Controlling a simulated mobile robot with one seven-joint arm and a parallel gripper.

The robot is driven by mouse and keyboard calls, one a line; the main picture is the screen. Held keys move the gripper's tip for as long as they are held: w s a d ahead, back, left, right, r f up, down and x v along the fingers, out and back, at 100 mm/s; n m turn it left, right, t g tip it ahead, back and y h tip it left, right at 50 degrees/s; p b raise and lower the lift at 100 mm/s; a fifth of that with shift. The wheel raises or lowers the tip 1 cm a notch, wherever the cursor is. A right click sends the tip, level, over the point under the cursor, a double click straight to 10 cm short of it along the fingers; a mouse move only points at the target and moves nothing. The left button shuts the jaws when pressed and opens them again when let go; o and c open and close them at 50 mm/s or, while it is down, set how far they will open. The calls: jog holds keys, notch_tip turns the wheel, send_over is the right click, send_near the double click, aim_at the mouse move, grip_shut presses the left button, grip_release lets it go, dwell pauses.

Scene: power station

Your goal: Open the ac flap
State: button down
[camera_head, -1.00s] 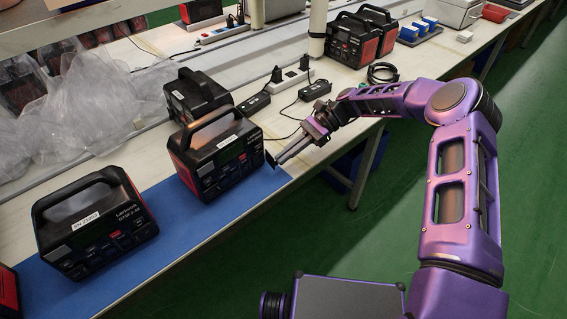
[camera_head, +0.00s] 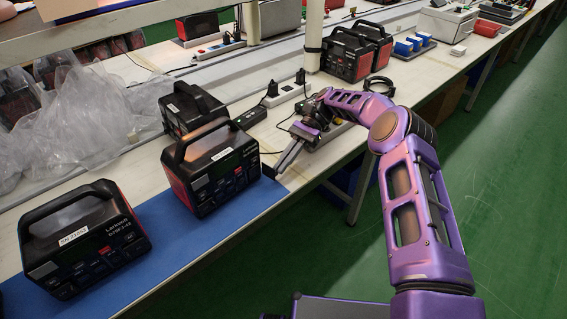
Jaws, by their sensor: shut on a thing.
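The middle power station (camera_head: 208,165), black and red with a top handle, stands on the blue mat with its front panel turned toward the lower right. My gripper (camera_head: 281,170) is at the right end of that panel, its long grey fingers pointing down and left. The fingers are close together and shut on a small dark piece (camera_head: 268,171) at the station's front right edge, which looks like the ac flap. The flap is tiny here and partly hidden by the fingertips, so its angle is hard to tell.
Another power station (camera_head: 82,240) stands at the left on the blue mat (camera_head: 165,262), and one (camera_head: 190,104) stands close behind the middle one. Chargers and cables (camera_head: 250,117) lie behind my gripper. The green floor (camera_head: 500,215) is clear beyond the table edge.

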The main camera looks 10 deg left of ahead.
jog(key=shift+f, duration=0.15)
jog(key=c, duration=1)
grip_release()
notch_tip(320, 180, up, 10)
jog(key=shift+r+p, duration=0.1)
jog(key=shift+p, duration=0.75)
